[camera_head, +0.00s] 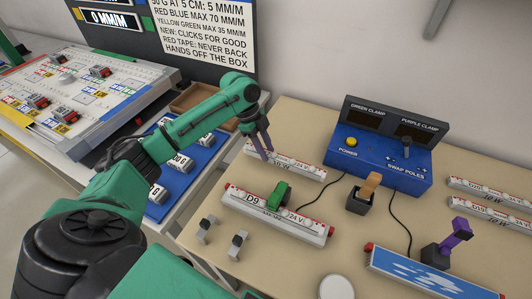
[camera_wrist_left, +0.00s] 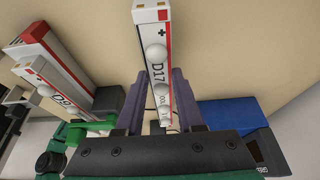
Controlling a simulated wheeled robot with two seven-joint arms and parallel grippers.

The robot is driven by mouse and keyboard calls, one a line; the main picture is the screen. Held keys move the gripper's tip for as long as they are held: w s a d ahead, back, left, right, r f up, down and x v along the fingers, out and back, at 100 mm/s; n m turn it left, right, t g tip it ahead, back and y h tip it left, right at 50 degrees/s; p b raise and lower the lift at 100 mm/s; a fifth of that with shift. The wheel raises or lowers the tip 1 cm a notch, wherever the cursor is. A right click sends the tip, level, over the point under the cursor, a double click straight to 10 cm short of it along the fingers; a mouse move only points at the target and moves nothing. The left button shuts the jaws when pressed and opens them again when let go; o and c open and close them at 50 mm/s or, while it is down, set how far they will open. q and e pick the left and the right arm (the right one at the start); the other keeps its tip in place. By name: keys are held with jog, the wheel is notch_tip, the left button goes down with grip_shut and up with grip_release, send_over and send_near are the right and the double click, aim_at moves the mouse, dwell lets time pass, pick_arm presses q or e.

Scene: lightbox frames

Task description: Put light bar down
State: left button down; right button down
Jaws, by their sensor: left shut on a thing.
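My left gripper (camera_head: 263,153) is shut on a white light bar (camera_head: 298,169) near the table's back left; in the head view its fingers straddle the bar's left part. In the left wrist view this bar (camera_wrist_left: 155,45), marked D17, stands between the purple fingers (camera_wrist_left: 159,112). Whether it touches the table I cannot tell. A second light bar, D9 (camera_head: 248,204), lies in front of it, apart, with a green clamp (camera_head: 279,195) on it. D9 also shows at the left of the left wrist view (camera_wrist_left: 55,88). My right gripper is not in view.
A blue control box (camera_head: 377,165) stands behind, right of the held bar. Two small grey clips (camera_head: 237,243) stand in front of D9. A wooden-handled thing in a dark holder (camera_head: 360,203), a purple clamp (camera_head: 457,236) and more bars (camera_head: 495,212) are to the right.

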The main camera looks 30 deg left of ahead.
pick_arm(q)
notch_tip(320, 180, down, 3)
jog(key=shift+r, duration=0.1)
jog(key=c, duration=0.5)
grip_release()
jog(key=shift+r, duration=0.1)
jog(key=b+v, duration=0.1)
jog(key=v, duration=1.1)
